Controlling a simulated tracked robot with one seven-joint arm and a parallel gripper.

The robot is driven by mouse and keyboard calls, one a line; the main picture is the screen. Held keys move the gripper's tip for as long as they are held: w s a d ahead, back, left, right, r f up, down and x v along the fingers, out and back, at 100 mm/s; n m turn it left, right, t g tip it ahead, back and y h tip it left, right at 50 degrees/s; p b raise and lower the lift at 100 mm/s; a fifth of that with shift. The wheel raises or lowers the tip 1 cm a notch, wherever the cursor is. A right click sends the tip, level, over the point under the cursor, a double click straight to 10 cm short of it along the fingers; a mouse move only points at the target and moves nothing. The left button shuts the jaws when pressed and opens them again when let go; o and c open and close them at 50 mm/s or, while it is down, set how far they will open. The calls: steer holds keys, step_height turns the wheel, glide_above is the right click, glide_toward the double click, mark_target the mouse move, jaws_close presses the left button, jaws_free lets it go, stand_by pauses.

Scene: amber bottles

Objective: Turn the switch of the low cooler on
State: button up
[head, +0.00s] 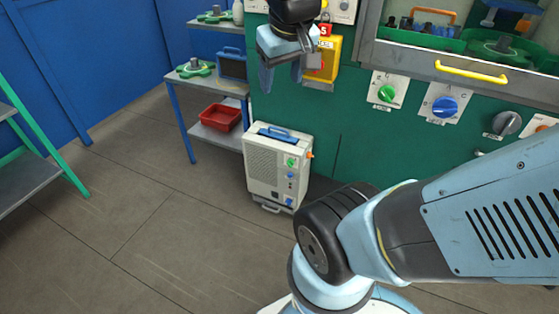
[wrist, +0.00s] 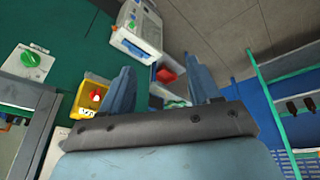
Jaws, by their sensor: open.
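The low cooler (head: 262,178) is a white box standing on the floor against the green wall, with a blue handle on top. Its narrow right-hand side carries a green knob (head: 291,162) and blue ones below it; their settings are too small to read. An orange part sticks out at its right edge. My gripper (head: 282,78) is open and empty, high above and apart from the cooler, fingers pointing down. In the wrist view the cooler (wrist: 138,30) is upside down beyond the open fingers (wrist: 160,78).
A yellow box with a red button (head: 323,62) is on the wall just right of my gripper. Large knobs (head: 445,107) and a yellow handle (head: 472,72) lie further right. A blue-legged shelf (head: 205,85) with a red bin (head: 221,118) stands left. The floor before the cooler's left is clear.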

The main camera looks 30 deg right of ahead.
steer(key=w+d+f+n+g+h, duration=0.3)
steer(key=w+f+n+h, duration=0.15)
steer(key=w+f, duration=0.75)
steer(key=w+d+f+n+g+h, duration=0.25)
steer(key=w+f+h, duration=0.4)
steer(key=f, duration=0.85)
steer(key=n+t+h, duration=0.3)
steer(key=n+t, duration=0.8)
steer(key=n, duration=0.8)
glide_toward(290, 164)
steer(key=x, duration=0.8)
steer(key=shift+w+f+m, duration=0.2)
steer(key=shift+f+m, duration=0.05)
steer(key=shift+m, duration=0.05)
